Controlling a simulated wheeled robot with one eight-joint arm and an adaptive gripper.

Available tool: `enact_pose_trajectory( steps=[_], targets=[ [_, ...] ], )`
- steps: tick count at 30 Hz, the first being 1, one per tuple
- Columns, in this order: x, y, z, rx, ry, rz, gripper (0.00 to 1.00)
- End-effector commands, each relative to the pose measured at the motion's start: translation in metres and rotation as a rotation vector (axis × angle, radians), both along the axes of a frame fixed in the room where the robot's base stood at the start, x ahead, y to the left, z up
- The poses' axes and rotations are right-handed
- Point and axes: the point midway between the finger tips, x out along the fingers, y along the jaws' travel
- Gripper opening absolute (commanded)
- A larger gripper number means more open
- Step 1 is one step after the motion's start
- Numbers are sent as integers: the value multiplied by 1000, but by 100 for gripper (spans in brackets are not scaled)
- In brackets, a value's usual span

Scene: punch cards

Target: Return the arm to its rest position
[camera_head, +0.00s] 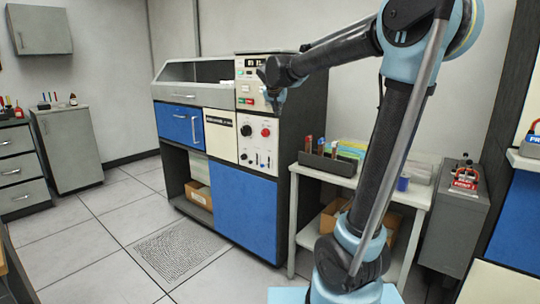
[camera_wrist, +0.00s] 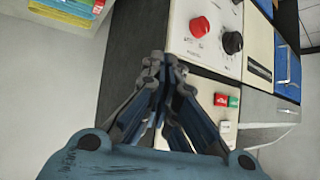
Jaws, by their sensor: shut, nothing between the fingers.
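My arm rises at the right of the head view and bends over to the left at the top. My gripper (camera_head: 272,100) is at the arm's far end, in front of the machine's upper control panel. In the wrist view my gripper (camera_wrist: 160,72) shows from behind, its fingertips together and nothing between them. Behind it is the blue and white machine (camera_head: 243,212), with a red knob (camera_wrist: 199,27) and a black knob (camera_wrist: 232,42) on its panel. I cannot tell the exact gap between the fingertips and the machine.
A white side table (camera_head: 410,192) with a card rack (camera_head: 328,162) stands right of the machine, cardboard boxes below. A grey cabinet (camera_head: 455,230) stands further right. Another grey cabinet (camera_head: 68,150) stands at the left. Tiled floor left of the machine is open, with a floor grate (camera_head: 178,250).

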Motion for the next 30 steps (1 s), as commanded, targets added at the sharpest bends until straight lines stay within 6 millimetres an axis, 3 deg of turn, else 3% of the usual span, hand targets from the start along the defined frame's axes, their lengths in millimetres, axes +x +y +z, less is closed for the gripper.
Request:
enact_pose_trajectory(
  steps=[1,6,15,22,30],
  targets=[
    [-19,-21,-11,-12,32,-12,0],
    [-79,-73,-50,-51,149,-20,0],
    [-196,-137,-129,-82,357,7,0],
    [-285,-161,-195,-72,507,67,0],
    [-378,-165,-271,-31,649,168,0]
  ],
)
